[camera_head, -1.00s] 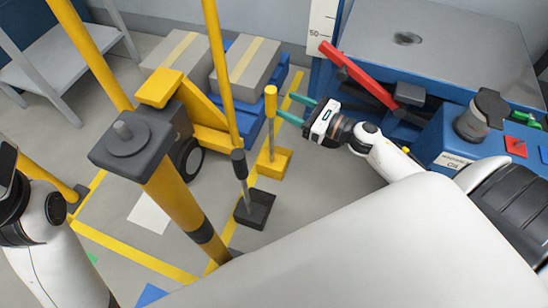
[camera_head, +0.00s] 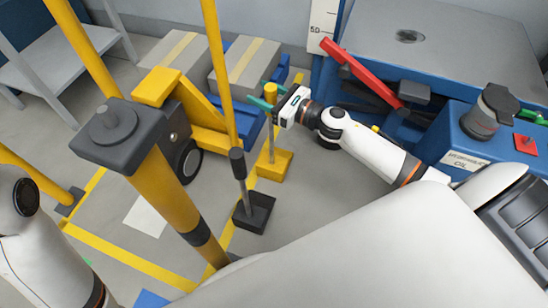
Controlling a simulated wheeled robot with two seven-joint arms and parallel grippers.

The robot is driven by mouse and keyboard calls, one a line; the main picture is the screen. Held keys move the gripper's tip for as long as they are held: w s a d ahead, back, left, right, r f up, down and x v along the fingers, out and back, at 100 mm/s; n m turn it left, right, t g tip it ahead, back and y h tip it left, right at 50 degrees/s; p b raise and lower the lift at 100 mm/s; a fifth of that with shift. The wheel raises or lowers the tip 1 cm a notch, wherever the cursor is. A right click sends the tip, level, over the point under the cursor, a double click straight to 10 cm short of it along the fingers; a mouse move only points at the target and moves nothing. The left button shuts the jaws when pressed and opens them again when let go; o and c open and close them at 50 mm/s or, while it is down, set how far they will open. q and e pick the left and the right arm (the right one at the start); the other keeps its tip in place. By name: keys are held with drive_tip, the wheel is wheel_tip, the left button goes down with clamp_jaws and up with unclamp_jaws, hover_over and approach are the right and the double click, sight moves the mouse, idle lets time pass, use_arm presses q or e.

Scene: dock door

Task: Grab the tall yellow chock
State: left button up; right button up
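The tall yellow chock (camera_head: 275,162) stands on the floor, a yellow base with a thin upright post and a yellow grip (camera_head: 271,95) on top. My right gripper (camera_head: 262,95) is at the grip, its green fingers spread with one on each side of it. Whether either finger touches the grip I cannot tell. A dark chock (camera_head: 254,214) with a grey post and black grip stands nearer to me. My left arm shows at the left edge, but its gripper is out of view.
A yellow bollard (camera_head: 180,200) with a dark cap stands in front. A thin yellow pole (camera_head: 219,75) rises just left of the chock. Behind is a blue pallet carrying grey boxes (camera_head: 245,68). A red lever (camera_head: 358,72) and blue dock equipment (camera_head: 445,45) are at the right.

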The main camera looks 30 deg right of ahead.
clamp_jaws()
idle(0.9)
drive_tip(key=shift+r, duration=0.1)
idle(0.3)
